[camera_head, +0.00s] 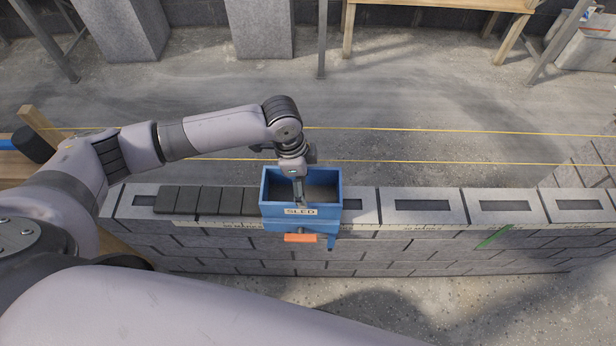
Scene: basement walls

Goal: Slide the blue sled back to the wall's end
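The blue sled (271,218) is an open-topped box marked "SLED" that sits across the top of the block wall (425,220), left of the picture's middle. An orange piece (300,238) sticks out below its label, and a blue bracket hangs down the wall's front face. My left gripper (298,192) points down at the sled, its fingers over or inside the box opening near the front wall. Whether the fingers touch or pinch the sled is too small to tell. My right gripper is not in view.
Dark slabs or strips (208,200) cover the wall top left of the sled; to the right are bare blocks with hollows (504,207). A green mark (495,238) is on the front face. Yellow strings (430,132) run behind the wall. A wooden post (40,125) stands at left.

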